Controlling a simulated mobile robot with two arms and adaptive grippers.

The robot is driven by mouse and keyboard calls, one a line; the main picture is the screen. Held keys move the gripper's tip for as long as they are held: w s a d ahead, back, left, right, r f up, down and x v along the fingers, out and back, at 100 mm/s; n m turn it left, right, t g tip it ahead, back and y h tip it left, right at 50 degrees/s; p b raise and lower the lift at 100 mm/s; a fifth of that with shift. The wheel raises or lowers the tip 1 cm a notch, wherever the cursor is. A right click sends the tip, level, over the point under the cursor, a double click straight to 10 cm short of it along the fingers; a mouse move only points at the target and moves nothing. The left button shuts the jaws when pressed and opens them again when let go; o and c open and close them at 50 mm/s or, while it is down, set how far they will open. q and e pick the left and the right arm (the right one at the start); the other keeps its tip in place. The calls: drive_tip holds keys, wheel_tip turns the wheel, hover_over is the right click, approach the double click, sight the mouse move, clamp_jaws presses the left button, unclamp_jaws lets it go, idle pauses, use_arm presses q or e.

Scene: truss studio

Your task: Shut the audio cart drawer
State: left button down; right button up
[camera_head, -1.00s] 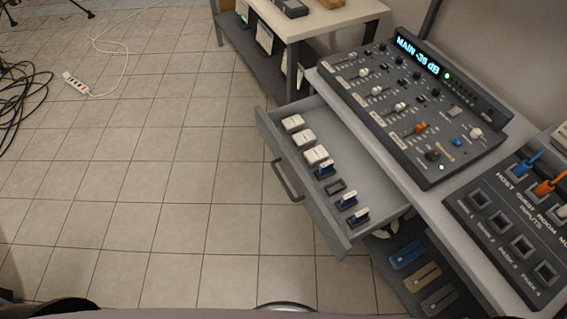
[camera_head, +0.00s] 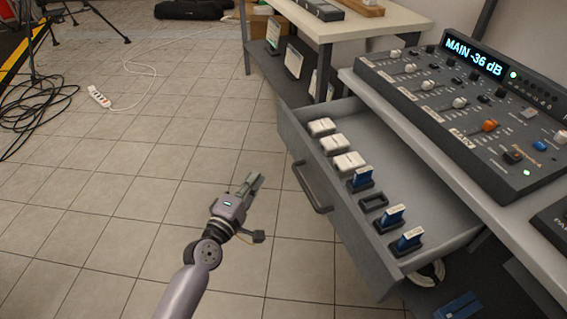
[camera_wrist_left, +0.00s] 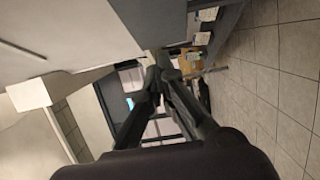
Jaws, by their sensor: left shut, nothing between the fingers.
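The audio cart drawer (camera_head: 345,215) stands pulled out from under the cart top (camera_head: 420,135). Its dark bar handle (camera_head: 311,190) is on the front panel. Inside lie white boxes (camera_head: 335,145), blue items in dark holders (camera_head: 390,216) and one empty holder. My left gripper (camera_head: 256,184) is shut and empty, in front of the drawer and a little left of the handle, apart from it. In the left wrist view its fingers (camera_wrist_left: 160,66) are together with nothing between them. My right gripper is not in view.
A mixing console (camera_head: 455,110) stands on the cart. A side table (camera_head: 345,25) with a lower shelf stands behind. A power strip (camera_head: 98,96) and coiled black cables (camera_head: 40,105) lie on the floor at left. The tiles before the drawer are clear.

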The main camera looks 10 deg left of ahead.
use_arm(q)
approach(291, 139)
drive_tip(key=w+a, duration=0.2)
drive_tip(key=w, duration=0.1)
drive_tip(key=shift+w+d+b, duration=0.2)
drive_tip(key=shift+w+d, duration=0.15)
drive_tip(key=shift+d, duration=0.45)
drive_tip(key=shift+w+d+b, duration=0.2)
drive_tip(key=shift+w+d, duration=0.2)
drive_tip(key=shift+d, duration=0.4)
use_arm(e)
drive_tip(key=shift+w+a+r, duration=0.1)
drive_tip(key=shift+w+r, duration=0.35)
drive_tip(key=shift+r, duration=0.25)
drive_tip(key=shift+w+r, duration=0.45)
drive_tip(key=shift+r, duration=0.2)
